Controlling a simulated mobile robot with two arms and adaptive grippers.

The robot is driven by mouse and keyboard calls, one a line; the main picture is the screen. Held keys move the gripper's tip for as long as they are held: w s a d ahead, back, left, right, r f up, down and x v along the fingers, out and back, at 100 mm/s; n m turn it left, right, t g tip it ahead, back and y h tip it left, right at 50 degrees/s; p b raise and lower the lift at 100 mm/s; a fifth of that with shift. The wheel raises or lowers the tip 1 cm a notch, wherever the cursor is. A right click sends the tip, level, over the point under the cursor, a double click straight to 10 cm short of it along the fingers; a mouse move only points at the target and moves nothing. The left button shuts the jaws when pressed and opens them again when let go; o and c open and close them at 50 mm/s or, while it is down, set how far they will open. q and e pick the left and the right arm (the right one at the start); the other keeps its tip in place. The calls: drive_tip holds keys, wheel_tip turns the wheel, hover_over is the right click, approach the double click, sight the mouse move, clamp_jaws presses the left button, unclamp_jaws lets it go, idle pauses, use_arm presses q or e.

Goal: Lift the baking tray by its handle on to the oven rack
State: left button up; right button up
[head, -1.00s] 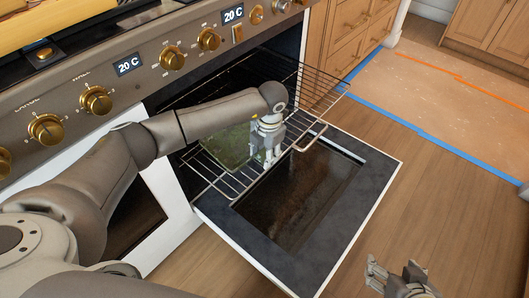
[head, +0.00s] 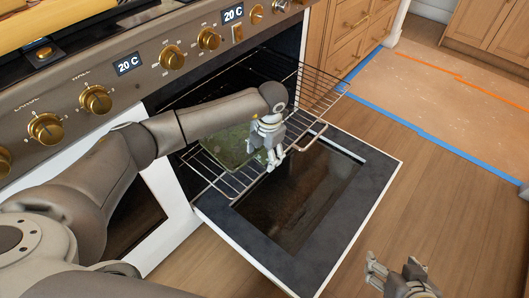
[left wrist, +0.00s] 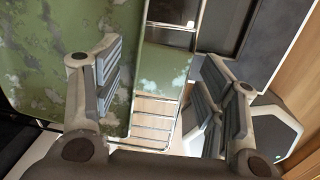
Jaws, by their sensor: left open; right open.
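The baking tray (head: 228,146) looks green and mottled, lying at the wire oven rack (head: 222,182) in the head view. The tray (left wrist: 50,60) fills much of the left wrist view's left side. My left gripper (head: 268,162) is open above the rack, beside the tray's right part. In the left wrist view its fingers (left wrist: 160,92) are apart, with green surface and rack wires beyond the gap. No grip on anything shows. A rounded bar (head: 312,140) lies just right of this gripper; I cannot tell whether it is the tray's handle. My right gripper (head: 394,268) is open and empty, low at the right.
The oven door (head: 345,210) is folded down below the rack. The oven front with brass knobs (head: 95,99) stands behind my left arm. Wooden drawers (head: 358,35) stand to the oven's right. The floor (head: 450,200) at the right is clear.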

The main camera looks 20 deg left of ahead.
use_arm(q)
wheel_tip(320, 180, up, 12)
drive_tip(key=d, duration=0.1)
drive_tip(key=shift+s, duration=0.3)
drive_tip(key=shift+d, duration=0.1)
idle(0.4)
